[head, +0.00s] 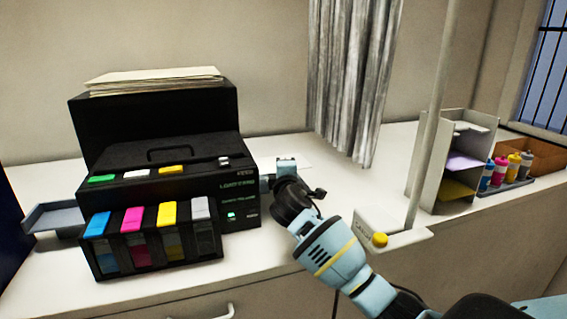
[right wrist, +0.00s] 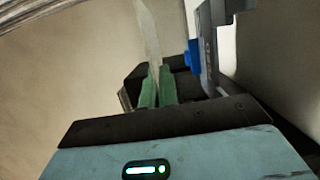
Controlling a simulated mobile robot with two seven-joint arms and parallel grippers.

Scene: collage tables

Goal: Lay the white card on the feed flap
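A thin pale card (right wrist: 151,35) stands on edge between the two green fingertips of my right gripper (right wrist: 156,88) in the right wrist view. The fingers are close together on its lower end. In the head view my right gripper (head: 286,167) is beside the right side of the black printer (head: 165,165), partly behind my own wrist, and its fingertips cannot be made out. A grey-blue flap or tray (head: 55,216) sticks out at the printer's left side; I cannot tell whether it is the feed flap. My left gripper is not in view.
Ink cartridges in several colours sit at the printer's front, and a paper stack (head: 150,80) lies on top. A white stand with a yellow button (head: 380,239) and pole is at right. Behind it are a shelf rack (head: 431,178) and bottles (head: 500,172). A grey curtain (head: 352,75) hangs behind.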

